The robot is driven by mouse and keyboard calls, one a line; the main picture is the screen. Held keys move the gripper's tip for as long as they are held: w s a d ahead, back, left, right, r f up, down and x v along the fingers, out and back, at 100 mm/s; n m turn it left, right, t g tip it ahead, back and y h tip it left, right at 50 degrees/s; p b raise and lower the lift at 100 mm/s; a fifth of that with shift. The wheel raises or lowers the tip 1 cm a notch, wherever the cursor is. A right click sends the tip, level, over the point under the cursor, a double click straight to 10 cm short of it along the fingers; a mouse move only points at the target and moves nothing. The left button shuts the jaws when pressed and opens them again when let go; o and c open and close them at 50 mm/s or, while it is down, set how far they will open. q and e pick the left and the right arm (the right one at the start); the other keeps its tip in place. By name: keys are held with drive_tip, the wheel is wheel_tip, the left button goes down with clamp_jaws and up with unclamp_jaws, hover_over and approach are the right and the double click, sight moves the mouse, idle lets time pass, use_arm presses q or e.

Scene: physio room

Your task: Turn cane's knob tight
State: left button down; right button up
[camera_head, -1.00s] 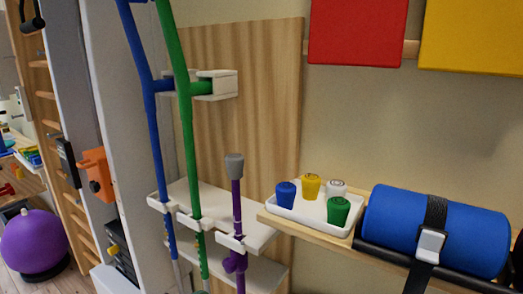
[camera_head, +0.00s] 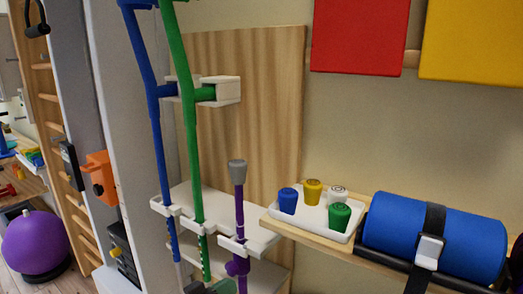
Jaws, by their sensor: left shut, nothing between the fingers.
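A purple cane (camera_head: 239,212) with a grey rubber end on top stands upright in the white rack. A purple knob (camera_head: 237,267) sits low on its shaft, below the rack's clip. A green cane (camera_head: 187,100) and a blue cane (camera_head: 153,110) stand to its left in the same rack. My left gripper (camera_head: 208,288) only just shows at the bottom edge, below and left of the purple knob and apart from it in the picture. It is shut with nothing in it; most of it is cut off. My right gripper is not in view.
The white rack (camera_head: 262,240) has clips around the shafts. Right of it, a wooden shelf (camera_head: 290,234) bears a white tray (camera_head: 318,219) with several coloured caps and a strapped blue roll (camera_head: 460,245). A purple ball (camera_head: 35,243) lies on the floor at far left.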

use_arm(q)
drive_tip(key=shift+w+r, duration=0.2)
drive_tip(key=shift+r, duration=0.35)
drive_tip(key=shift+a+b, duration=0.1)
drive_tip(key=shift+b, duration=0.2)
drive_tip(key=shift+w+a+b, duration=0.1)
drive_tip(key=shift+b, duration=0.7)
drive_tip(key=shift+f, duration=0.5)
drive_tip(key=v, duration=0.1)
drive_tip(key=b+v, duration=0.1)
drive_tip(key=v, duration=0.3)
drive_tip(key=shift+s+f+b, duration=0.25)
drive_tip(key=shift+f+b, duration=0.1)
drive_tip(key=shift+f, duration=0.05)
